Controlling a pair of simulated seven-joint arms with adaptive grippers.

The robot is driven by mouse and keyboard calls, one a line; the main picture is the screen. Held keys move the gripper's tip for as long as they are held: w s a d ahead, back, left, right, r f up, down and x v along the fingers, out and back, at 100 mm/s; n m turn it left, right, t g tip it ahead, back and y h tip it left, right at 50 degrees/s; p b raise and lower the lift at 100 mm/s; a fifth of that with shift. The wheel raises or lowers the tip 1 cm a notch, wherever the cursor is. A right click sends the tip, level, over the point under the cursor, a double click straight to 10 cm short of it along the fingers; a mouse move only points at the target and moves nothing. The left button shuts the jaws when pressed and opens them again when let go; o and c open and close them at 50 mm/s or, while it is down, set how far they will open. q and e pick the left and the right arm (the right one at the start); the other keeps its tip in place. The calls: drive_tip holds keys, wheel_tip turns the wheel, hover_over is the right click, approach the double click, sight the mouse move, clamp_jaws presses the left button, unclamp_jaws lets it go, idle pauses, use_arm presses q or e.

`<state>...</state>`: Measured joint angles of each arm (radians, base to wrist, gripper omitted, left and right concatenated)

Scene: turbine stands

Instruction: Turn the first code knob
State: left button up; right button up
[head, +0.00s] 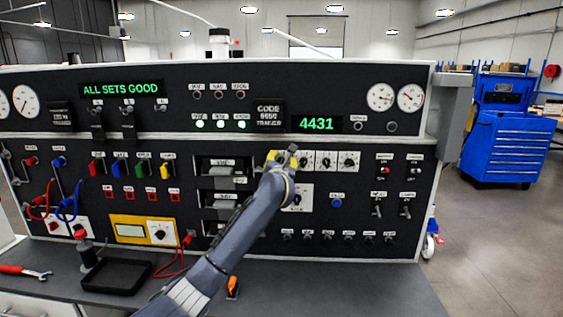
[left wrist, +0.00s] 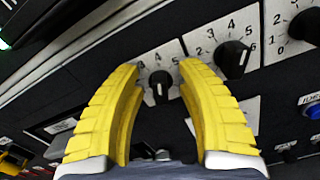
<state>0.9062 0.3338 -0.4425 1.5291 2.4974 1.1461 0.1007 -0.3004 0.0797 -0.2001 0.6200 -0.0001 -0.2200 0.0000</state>
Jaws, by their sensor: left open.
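The row of code knobs sits on white dial plates on the black panel. In the head view, my left gripper (head: 284,158) is at the left end of this row and hides the first knob. In the left wrist view, the first code knob (left wrist: 160,88) shows as a black knob between the yellow fingers of my open left gripper (left wrist: 158,70). The fingers lie on either side of it; I cannot tell whether they touch it. A second knob (left wrist: 232,57) is just right of the right finger. My right gripper is not in view.
Another code knob (left wrist: 306,26) is further right in the row. A blue button (head: 337,203) sits below the row. A blue tool cabinet (head: 508,135) stands at right.

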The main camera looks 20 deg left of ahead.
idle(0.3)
use_arm(q)
clamp_jaws()
idle(0.5)
drive_tip(key=m, duration=0.3)
drive_tip(key=shift+w, duration=0.1)
drive_tip(key=m, duration=0.4)
drive_tip(key=shift+d+f+m, duration=0.1)
drive_tip(key=shift+d+m, duration=0.05)
drive_tip(key=shift+m, duration=0.15)
drive_tip(key=m, duration=0.4)
drive_tip(key=shift+f+m, duration=0.15)
drive_tip(key=shift+m, duration=0.15)
drive_tip(key=shift+f+m, duration=0.1)
drive_tip(key=shift+m, duration=1.6)
